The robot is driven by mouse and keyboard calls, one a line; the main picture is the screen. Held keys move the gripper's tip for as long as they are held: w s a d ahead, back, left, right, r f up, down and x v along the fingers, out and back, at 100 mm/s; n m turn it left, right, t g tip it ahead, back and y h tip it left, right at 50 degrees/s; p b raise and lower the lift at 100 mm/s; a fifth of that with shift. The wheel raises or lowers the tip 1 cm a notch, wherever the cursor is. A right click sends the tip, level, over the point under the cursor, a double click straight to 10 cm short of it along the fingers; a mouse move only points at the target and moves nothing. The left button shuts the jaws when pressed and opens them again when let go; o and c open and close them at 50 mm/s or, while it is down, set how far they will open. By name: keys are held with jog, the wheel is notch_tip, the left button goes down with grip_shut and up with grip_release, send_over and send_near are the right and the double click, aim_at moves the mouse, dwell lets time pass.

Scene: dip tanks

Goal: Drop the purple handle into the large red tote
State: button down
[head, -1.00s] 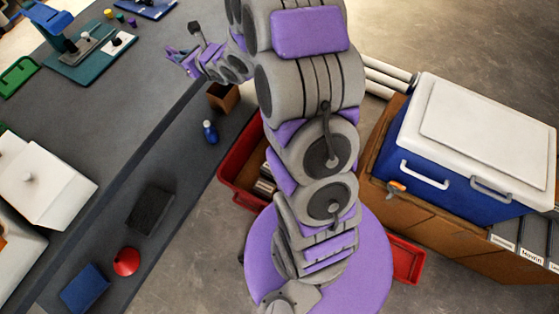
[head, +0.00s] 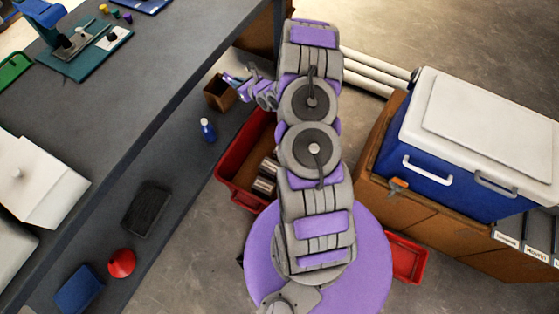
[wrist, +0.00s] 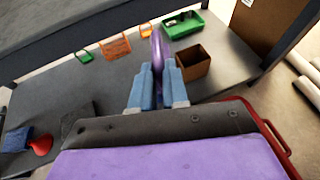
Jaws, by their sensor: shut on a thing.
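The purple handle (wrist: 157,48) stands upright between the blue fingers of my gripper (wrist: 156,82) in the wrist view. The fingers are shut on its lower part. In the head view my gripper (head: 234,84) is small, beside the brown open box and up from the large red tote. The large red tote (head: 226,176) is on the floor to the left of my arm, partly hidden by it, with some grey and brown things inside. Its red rim also shows at lower right in the wrist view (wrist: 272,135). The handle is too small to make out clearly in the head view.
A brown open box (head: 216,98) and a blue bottle (head: 207,131) stand on the low grey shelf. A smaller red bin (head: 408,259) lies right of my base. A blue and white cooler (head: 430,150) sits on a wooden cabinet at right.

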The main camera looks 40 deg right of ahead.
jog(key=s+d+f+h+b, duration=0.1)
jog(key=s+d+f+b, duration=0.1)
jog(key=s+f, duration=0.4)
jog(key=s+d+f+m+b, duration=0.1)
jog(key=s+d+f, duration=0.3)
jog(key=f, duration=1.3)
jog(key=s+d+f+m+h+b, duration=0.1)
jog(key=s+d+f+b, duration=0.2)
jog(key=s+f, duration=0.4)
notch_tip(320, 180, down, 4)
jog(key=shift+s+d+f+h, duration=0.3)
jog(key=shift+s+d, duration=0.1)
jog(key=shift+d, duration=0.1)
jog(key=c, duration=1.1)
grip_release()
jog(key=shift+o, duration=0.2)
jog(key=p+v, duration=0.3)
jog(key=v, duration=1.4)
jog(key=shift+p, duration=0.3)
jog(key=shift+r, duration=0.1)
